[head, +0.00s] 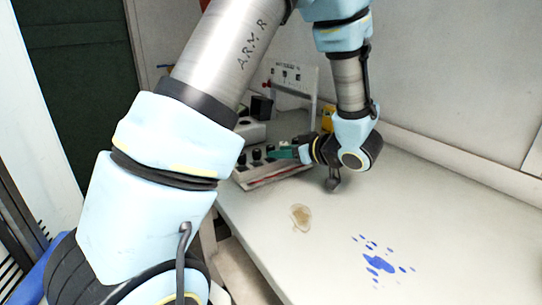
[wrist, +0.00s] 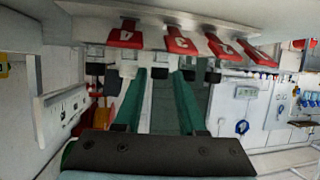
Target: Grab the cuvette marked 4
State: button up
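A low rack with a red-and-white front (head: 272,176) stands on the bench, with several black-capped cuvettes (head: 256,154) in it. The wrist view appears upside down. There, red labels line the rack edge at the top; the leftmost label (wrist: 125,34) seems to read 4. A dark-capped cuvette (wrist: 128,71) is below it in the picture, close to my left green fingertip. My gripper (wrist: 158,78) has its two green fingers apart, with no cuvette clearly held between them. In the head view my gripper (head: 284,153) reaches left, level with the caps at the rack's right end.
A white panel with switches (head: 291,78) stands behind the rack, and a yellow object (head: 328,118) is behind my wrist. A brown stain (head: 300,217) and blue splashes (head: 380,264) mark the bench (head: 450,220). Its front and right are otherwise clear.

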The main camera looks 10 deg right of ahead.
jog(key=shift+x, duration=1.25)
grip_shut()
